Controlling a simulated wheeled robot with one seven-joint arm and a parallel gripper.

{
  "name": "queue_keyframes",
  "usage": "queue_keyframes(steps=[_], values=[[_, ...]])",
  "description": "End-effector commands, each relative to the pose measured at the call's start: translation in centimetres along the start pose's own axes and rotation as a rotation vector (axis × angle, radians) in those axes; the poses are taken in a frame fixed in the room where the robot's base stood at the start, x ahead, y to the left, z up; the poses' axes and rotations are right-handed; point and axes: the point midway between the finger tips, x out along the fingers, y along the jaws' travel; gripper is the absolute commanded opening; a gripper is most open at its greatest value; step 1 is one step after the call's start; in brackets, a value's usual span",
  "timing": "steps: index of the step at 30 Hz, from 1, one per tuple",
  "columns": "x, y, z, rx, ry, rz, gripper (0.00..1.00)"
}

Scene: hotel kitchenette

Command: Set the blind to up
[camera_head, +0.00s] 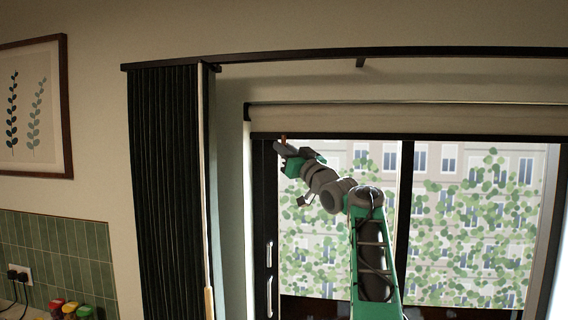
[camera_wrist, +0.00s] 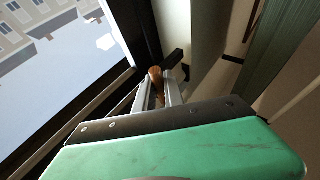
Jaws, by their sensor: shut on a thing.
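The blind (camera_head: 410,117) is a cream band across the top of the window, with the glass below it uncovered. My gripper (camera_head: 281,146) is raised to the window's upper left corner, just below the band's left end. In the wrist view my gripper (camera_wrist: 160,92) is shut on a small brown wooden pull (camera_wrist: 155,74). The pull's tip (camera_head: 283,138) shows just above the fingers in the head view. The fingers hide most of the pull, and I cannot see how it joins the blind.
A dark pleated curtain (camera_head: 165,190) hangs left of the window from a black rail (camera_head: 430,51). The dark window frame (camera_head: 404,200) stands close behind my arm. A framed picture (camera_head: 35,110) and several small jars (camera_head: 70,311) are at the far left.

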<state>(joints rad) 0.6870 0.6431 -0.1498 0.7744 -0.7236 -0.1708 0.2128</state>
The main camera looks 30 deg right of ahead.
Motion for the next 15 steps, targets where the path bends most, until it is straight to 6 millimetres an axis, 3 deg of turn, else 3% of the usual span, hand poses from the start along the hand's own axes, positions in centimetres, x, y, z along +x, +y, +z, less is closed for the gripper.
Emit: queue_keyframes(steps=[6, 15], values=[[0.7, 0.0, -1.9, 0.0, 0.001, 0.004, 0.0], [0.7, -0.1, -2.4, -0.001, 0.006, 0.006, 0.0]])
